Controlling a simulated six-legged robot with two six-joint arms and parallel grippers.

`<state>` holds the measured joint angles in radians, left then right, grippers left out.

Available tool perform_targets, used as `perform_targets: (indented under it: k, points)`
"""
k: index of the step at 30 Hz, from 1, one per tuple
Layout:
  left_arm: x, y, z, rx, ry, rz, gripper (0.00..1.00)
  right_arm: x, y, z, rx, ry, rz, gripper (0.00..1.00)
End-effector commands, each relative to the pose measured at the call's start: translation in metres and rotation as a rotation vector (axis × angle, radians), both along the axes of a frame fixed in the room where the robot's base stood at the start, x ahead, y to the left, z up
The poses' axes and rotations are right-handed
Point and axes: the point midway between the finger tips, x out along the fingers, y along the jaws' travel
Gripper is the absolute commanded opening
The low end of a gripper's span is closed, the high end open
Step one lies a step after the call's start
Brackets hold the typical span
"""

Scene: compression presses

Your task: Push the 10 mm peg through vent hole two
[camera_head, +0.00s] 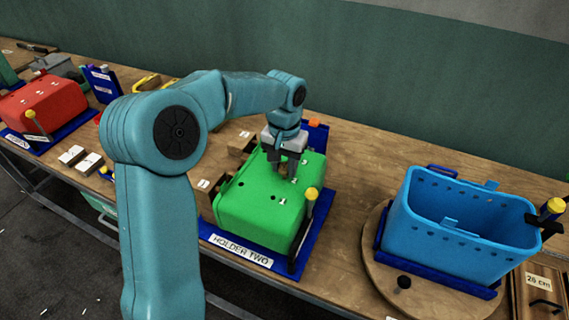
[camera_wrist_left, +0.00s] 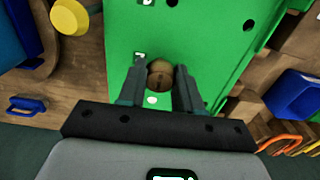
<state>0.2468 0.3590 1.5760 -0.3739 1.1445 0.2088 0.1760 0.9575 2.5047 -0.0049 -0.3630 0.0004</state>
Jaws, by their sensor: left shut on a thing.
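The green block (camera_head: 262,200) sits in a blue holder (camera_head: 240,252) labelled HOLDER TWO, with dark vent holes and small white number tags on its top. My left gripper (camera_head: 287,170) points down at the far part of this top. In the left wrist view my left gripper (camera_wrist_left: 160,88) is shut on a round brown peg (camera_wrist_left: 160,74), seen end-on between the fingers, over the green face (camera_wrist_left: 190,40). A white tag lies beside the peg; its number is too small to read surely. How deep the peg sits is hidden. My right gripper is not in view.
A yellow-topped lever (camera_head: 309,205) stands at the green block's right side. A blue bin (camera_head: 440,240) stands on a round wooden board at right. A red block (camera_head: 42,105) in another holder is at left. Small wooden blocks (camera_head: 207,186) lie left of the green block.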

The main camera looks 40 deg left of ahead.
Motion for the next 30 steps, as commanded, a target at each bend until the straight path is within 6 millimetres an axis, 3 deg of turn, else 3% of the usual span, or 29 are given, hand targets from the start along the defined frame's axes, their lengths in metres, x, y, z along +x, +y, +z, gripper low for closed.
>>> perform_targets:
  k: [30]
  points:
    - [0.0, 0.0, 0.052, 0.0, 0.0, 0.0, 0.12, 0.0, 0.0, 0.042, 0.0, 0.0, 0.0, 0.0]
